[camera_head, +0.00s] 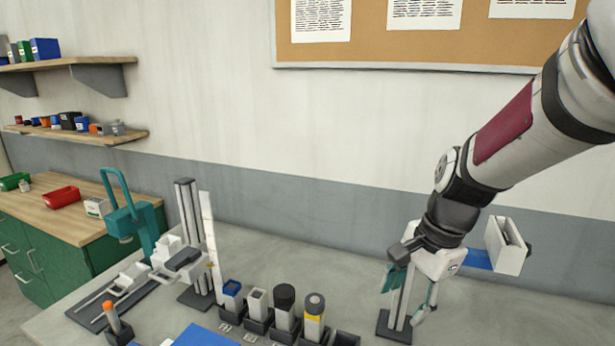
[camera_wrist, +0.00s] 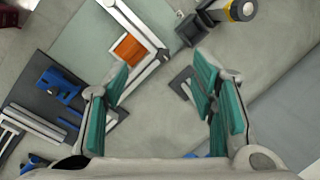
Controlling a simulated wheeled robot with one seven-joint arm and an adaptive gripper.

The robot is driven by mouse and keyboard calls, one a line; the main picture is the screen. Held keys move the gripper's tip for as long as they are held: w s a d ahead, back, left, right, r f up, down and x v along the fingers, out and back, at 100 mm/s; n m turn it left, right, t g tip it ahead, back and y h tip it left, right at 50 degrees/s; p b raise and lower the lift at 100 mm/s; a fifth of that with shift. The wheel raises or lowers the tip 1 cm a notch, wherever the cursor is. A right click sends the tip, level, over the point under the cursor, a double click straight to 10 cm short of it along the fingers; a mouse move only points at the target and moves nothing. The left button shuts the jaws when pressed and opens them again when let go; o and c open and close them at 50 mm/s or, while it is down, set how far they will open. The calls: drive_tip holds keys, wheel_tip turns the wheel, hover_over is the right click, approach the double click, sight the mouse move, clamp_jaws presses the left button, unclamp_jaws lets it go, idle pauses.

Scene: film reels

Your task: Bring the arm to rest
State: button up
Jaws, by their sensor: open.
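My arm reaches in from the upper right in the head view, with my gripper (camera_head: 411,290) hanging over the right part of the grey bench (camera_head: 265,250). In the wrist view my gripper (camera_wrist: 162,78) has its two teal fingers spread apart. A stand with a dark base (camera_head: 394,328) and pale posts is partly hidden by my gripper in the head view. I cannot tell how far my gripper is from it.
A row of dark holders with a blue-topped box (camera_head: 231,292), a white box (camera_head: 256,300), a black cylinder (camera_head: 285,300) and a yellow-banded cylinder (camera_head: 314,312) stands left of my gripper. A teal press (camera_head: 133,215) stands farther left. A white bracket (camera_head: 507,246) is right of my gripper.

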drive_tip(key=s+d+r+n+t+h, duration=0.1)
drive_tip(key=s+r+n+t, duration=0.1)
drive_tip(key=s+r+n, duration=0.3)
drive_tip(key=s+r+n+t+h, duration=0.1)
drive_tip(key=s+r+n+t, duration=0.1)
drive_tip(key=s+r+n, duration=0.4)
drive_tip(key=s+n, duration=0.2)
drive_tip(key=s, duration=0.3)
drive_tip(key=shift+s+d, duration=0.35)
drive_tip(key=shift+d, duration=0.05)
